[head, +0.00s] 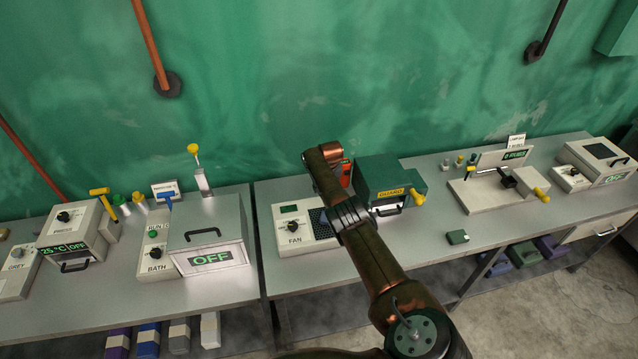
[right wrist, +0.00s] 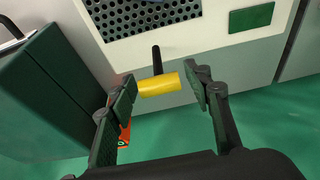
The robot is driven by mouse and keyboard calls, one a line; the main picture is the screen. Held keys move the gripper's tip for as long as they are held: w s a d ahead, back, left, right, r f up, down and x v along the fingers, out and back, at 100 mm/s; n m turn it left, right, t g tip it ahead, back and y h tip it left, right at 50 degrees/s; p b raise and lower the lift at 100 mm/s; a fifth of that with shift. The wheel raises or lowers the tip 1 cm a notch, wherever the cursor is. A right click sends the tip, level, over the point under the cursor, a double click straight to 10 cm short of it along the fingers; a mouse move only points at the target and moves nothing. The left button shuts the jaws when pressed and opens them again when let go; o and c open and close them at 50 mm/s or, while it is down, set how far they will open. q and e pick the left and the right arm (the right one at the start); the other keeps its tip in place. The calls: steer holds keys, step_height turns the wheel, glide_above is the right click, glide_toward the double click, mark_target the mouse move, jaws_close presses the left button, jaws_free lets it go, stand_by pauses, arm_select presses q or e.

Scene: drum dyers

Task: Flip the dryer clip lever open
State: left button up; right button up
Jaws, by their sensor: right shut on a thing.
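The dryer (head: 292,232) is a pale unit marked FAN with a knob, a small green display and a dark perforated grille (head: 320,222). The grille also shows at the top of the right wrist view (right wrist: 150,15). The clip lever (right wrist: 160,85) is a yellow grip on a short black rod beside the grille. My right gripper (right wrist: 164,80) is shut on the yellow grip, one finger at each end. In the head view my right arm hides the lever and fingertips. My left gripper is out of view.
A dark green GUARD box (head: 385,182) with a yellow lever stands right of the dryer, close to my right arm. A lidded BATH box (head: 207,240) stands to the left. A small green block (head: 457,237) lies on the bench front. A green wall is behind.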

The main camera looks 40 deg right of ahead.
steer(key=o, duration=1.2)
steer(key=shift+w, duration=0.1)
steer(key=o, duration=0.5)
steer(key=shift+o, duration=0.2)
steer(key=shift+w+a+r, duration=0.1)
steer(key=shift+w+a, duration=0.05)
steer(key=shift+a, duration=0.1)
steer(key=shift+w+a+r, duration=0.1)
steer(key=shift+a+r, duration=0.05)
steer(key=shift+r, duration=0.25)
steer(key=shift+s+d+r, duration=0.1)
steer(key=shift+s+d, duration=0.1)
steer(key=shift+s, duration=0.2)
steer(key=shift+v, duration=0.8)
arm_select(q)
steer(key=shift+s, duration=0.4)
arm_select(e)
steer(key=s+a, duration=0.4)
steer(key=s, duration=0.7)
steer(key=shift+a, duration=0.4)
